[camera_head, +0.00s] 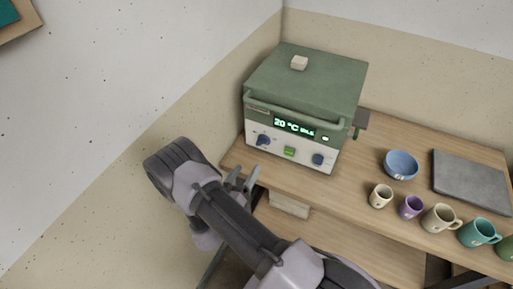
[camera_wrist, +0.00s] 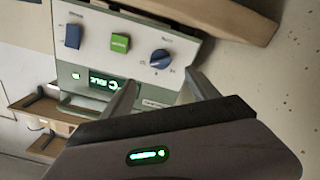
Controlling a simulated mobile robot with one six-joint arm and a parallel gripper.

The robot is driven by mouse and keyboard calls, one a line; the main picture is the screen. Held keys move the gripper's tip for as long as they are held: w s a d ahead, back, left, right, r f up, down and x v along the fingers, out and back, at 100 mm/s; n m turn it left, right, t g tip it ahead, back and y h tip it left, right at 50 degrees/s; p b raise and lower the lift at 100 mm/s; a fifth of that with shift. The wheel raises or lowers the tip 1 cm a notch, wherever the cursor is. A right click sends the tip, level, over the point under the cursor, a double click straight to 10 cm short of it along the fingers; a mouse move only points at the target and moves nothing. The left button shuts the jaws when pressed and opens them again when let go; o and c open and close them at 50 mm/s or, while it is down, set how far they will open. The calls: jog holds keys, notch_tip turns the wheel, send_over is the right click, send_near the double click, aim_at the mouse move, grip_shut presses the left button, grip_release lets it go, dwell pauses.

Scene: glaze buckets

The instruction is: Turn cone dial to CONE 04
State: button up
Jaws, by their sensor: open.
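The kiln (camera_head: 303,88) is a green box with a white front panel on the wooden bench. Its left blue dial (camera_head: 263,140) shows as the round dial in the wrist view (camera_wrist: 160,58), with small marks around it too blurred to read. A second blue knob (camera_head: 318,159) is at the panel's right and also shows in the wrist view (camera_wrist: 72,36). I cannot read which is labelled cone. My gripper (camera_head: 242,178) is open and empty, below and left of the left dial. In the wrist view my fingers (camera_wrist: 163,86) point toward that dial, apart from it.
A green button (camera_head: 289,151) sits between the knobs; the display (camera_head: 294,127) above reads 20 °C IDLE. The wooden bench (camera_head: 350,196) holds a blue bowl (camera_head: 401,165), several cups and a grey slab (camera_head: 470,181) to the right. A wall stands close at left.

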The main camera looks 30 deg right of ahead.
aim_at(263, 142)
jog(key=b+x, duration=0.2)
jog(key=x, duration=1)
jog(key=shift+w, duration=0.1)
jog(key=shift+c, duration=0.4)
jog(key=c, duration=1.3)
